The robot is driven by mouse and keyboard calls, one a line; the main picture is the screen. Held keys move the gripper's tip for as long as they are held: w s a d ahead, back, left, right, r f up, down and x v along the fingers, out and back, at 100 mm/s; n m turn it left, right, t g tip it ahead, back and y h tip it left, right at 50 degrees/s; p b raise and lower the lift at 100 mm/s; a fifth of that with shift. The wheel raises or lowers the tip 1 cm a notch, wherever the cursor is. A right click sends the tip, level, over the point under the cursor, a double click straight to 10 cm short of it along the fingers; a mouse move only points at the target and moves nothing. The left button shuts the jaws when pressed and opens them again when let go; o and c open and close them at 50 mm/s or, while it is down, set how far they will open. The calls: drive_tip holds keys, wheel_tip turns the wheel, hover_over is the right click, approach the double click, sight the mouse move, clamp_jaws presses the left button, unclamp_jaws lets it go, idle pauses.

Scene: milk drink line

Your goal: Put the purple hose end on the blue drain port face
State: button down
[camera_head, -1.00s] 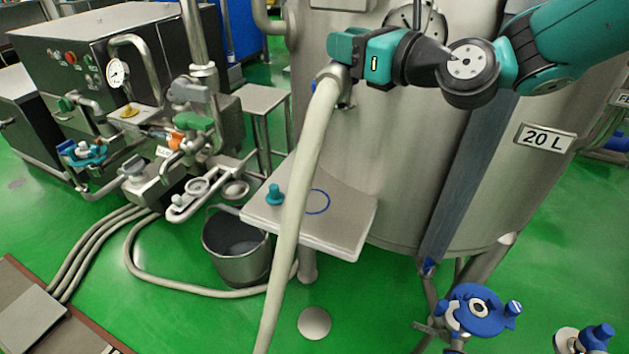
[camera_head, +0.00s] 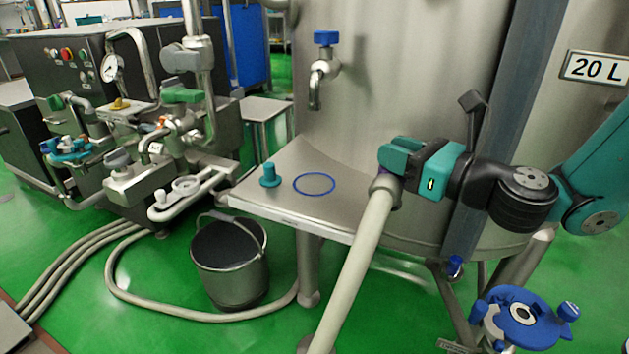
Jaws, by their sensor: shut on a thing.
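My gripper (camera_head: 392,170) is shut on the end fitting of a thick cream hose (camera_head: 358,250). A small bit of purple shows on the hose end (camera_head: 386,186) just under the jaws. The hose hangs down from my gripper to the bottom of the picture. The blue drain port (camera_head: 520,313) is at the lower right, a blue flanged ring with a pale round opening facing up and toward me. The held hose end is above and to the left of it, well apart. The face of the hose end is hidden by the jaws.
A steel shelf (camera_head: 270,205) with a teal stopper (camera_head: 269,176) and a blue ring mark stands left of my gripper. The big steel tank (camera_head: 420,80) is close behind. A bucket (camera_head: 230,275) and hoses lie on the green floor. A blue-handled tap (camera_head: 325,68) sticks out from the tank.

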drive_tip(key=f+p+x, duration=0.2)
drive_tip(key=f+x, duration=0.1)
drive_tip(key=x, duration=1.4)
drive_tip(key=shift+f+p, duration=0.15)
drive_tip(key=shift+p, duration=0.2)
drive_tip(key=shift+a+f, duration=0.1)
drive_tip(key=c, duration=0.9)
unclamp_jaws()
